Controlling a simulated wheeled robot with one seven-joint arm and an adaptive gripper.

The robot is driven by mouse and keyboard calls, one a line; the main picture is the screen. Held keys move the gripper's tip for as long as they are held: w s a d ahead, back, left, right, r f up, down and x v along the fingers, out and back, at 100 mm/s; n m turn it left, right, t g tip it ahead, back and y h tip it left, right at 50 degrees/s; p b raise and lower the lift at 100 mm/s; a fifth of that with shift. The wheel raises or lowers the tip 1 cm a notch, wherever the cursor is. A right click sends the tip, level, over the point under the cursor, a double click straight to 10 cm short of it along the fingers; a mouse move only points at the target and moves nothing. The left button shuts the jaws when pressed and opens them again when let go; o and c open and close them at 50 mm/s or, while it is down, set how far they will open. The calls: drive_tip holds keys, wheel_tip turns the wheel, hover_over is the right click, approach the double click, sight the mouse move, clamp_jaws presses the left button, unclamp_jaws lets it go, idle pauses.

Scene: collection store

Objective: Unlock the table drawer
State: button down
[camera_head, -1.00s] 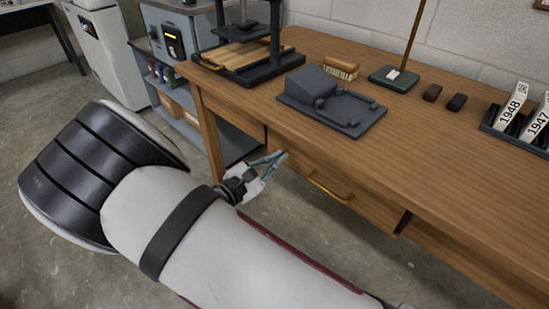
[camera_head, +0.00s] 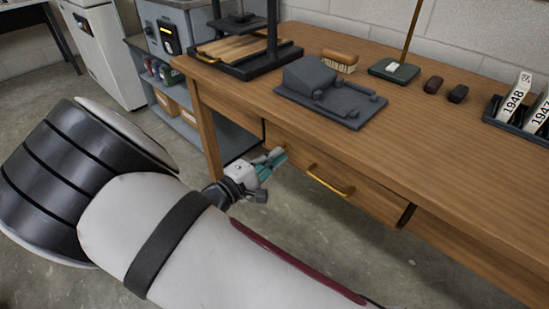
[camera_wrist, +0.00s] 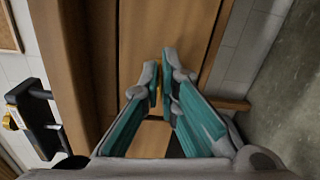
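The table drawer (camera_head: 370,194) is a wooden front under the tabletop, with a brass bar handle (camera_head: 330,183), and it looks closed. My gripper (camera_head: 276,158) is at the left end of the drawer front, left of the handle. A small brass-coloured bit, seemingly the key (camera_head: 279,150), shows at its fingertips; the fingers mostly hide it and the lock. In the wrist view, the fingertips (camera_wrist: 160,76) are close together in front of the wood, with a narrow gap that seems to hold the key.
The wooden table (camera_head: 440,140) carries a dark grey moulded block (camera_head: 318,92), a brush (camera_head: 340,62), a black press (camera_head: 245,60) and a rack of year labels (camera_head: 515,118). A grey shelf unit (camera_head: 165,85) stands left. Floor below the drawer is clear.

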drive_tip(key=shift+f+m, duration=0.1)
drive_tip(key=shift+m, duration=0.6)
drive_tip(key=shift+b, duration=0.3)
drive_tip(key=c, duration=1.8)
unclamp_jaws()
drive_tip(key=shift+c, duration=0.2)
drive_tip(key=v, duration=1.2)
drive_tip(key=shift+s+a, duration=0.1)
